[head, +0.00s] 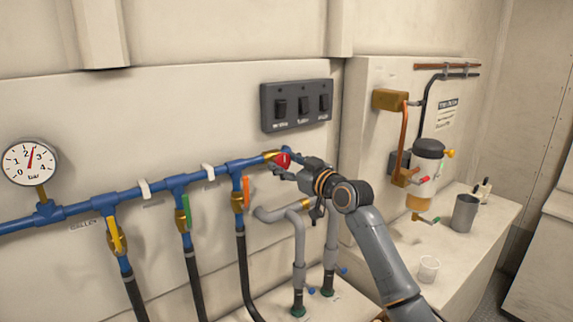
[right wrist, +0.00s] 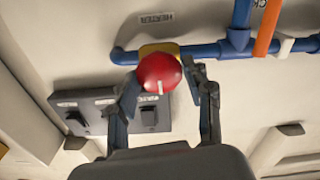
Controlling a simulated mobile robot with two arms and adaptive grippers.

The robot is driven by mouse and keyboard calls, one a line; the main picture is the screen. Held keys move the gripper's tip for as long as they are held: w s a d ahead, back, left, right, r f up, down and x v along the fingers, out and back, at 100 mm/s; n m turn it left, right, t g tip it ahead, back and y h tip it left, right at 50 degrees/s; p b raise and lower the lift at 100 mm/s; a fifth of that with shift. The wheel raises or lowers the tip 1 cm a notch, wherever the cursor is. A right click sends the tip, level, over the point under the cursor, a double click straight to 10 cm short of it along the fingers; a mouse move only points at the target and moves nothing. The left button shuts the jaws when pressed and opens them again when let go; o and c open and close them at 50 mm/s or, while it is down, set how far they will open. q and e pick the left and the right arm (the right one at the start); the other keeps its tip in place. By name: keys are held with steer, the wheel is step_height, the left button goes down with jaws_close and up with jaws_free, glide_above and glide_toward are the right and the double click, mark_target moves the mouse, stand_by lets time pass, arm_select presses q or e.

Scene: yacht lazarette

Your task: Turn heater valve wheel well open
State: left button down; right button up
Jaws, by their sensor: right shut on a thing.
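The red valve wheel (head: 283,160) sits at the right end of the blue pipe, on a brass valve body (head: 270,155). In the right wrist view the wheel (right wrist: 160,74) is a round red knob with a short white mark near its lower edge, in front of the yellow-brass body. A label above it there seems to read "HEATER". My right gripper (head: 283,171) is at the wheel, with a finger (right wrist: 130,95) on its left and another (right wrist: 196,80) on its right, shut on it. My left gripper is in neither view.
A dark switch panel (head: 297,105) is just above the wheel. Blue pipe (head: 150,190) runs left with yellow, green and orange lever handles. A counter at right holds a grey cup (head: 465,213) and a white cup (head: 428,268).

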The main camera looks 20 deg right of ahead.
steer(key=shift+f, duration=0.1)
steer(key=shift+f+n+b, duration=0.1)
steer(key=shift+n+b, duration=0.4)
steer(key=shift+b, duration=0.05)
steer(key=shift+n+b, duration=0.8)
steer(key=shift+n, duration=0.3)
steer(key=n, duration=0.2)
steer(key=shift+n+b, duration=0.3)
steer(key=shift+n, duration=1.3)
steer(key=shift+a+n+p, duration=0.1)
steer(key=shift+n+p, duration=0.9)
steer(key=shift+n, duration=0.7)
